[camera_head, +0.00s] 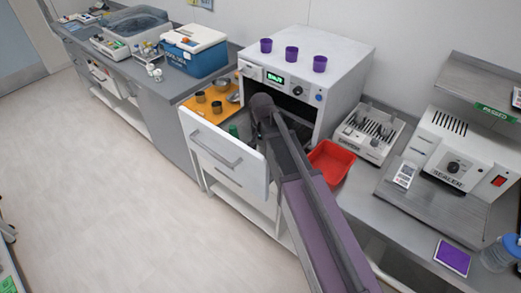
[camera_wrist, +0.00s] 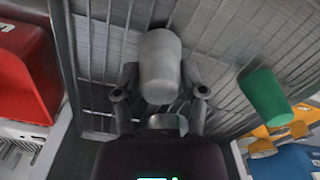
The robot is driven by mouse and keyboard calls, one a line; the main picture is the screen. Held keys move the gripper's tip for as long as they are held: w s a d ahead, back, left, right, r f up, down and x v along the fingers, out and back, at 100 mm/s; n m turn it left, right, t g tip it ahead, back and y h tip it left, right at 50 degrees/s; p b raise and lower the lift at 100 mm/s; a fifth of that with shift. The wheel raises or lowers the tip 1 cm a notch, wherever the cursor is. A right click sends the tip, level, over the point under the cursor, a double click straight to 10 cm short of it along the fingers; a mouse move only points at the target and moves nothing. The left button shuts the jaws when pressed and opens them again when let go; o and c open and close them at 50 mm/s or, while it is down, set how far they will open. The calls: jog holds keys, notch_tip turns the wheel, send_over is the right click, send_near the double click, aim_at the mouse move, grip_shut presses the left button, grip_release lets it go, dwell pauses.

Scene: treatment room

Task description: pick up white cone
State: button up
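The white cone (camera_wrist: 160,62) looks like a pale, blunt tapered cup in the wrist view. It is centred over the wire rack (camera_wrist: 105,48) of the oven-like device. My gripper (camera_wrist: 160,80) has one finger on each side of it, close to its walls. I cannot tell whether the fingers press on it. A green cone (camera_wrist: 264,96) is to the right, apart from my gripper. In the head view, my gripper is at the front opening of the white device (camera_head: 338,58), and the white cone is hidden.
Several purple cups (camera_head: 291,54) stand on the device. A drawer (camera_head: 225,150) is open at left, near an orange surface (camera_head: 206,118) with dark cups. A red bin (camera_head: 331,160) lies right of my arm, beside a white rack unit (camera_head: 367,133).

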aim_at(262, 143)
jog(key=shift+r, duration=0.2)
dwell(0.4)
notch_tip(262, 143, up, 10)
jog(key=p, duration=1)
jog(key=shift+f, duration=0.2)
dwell(0.4)
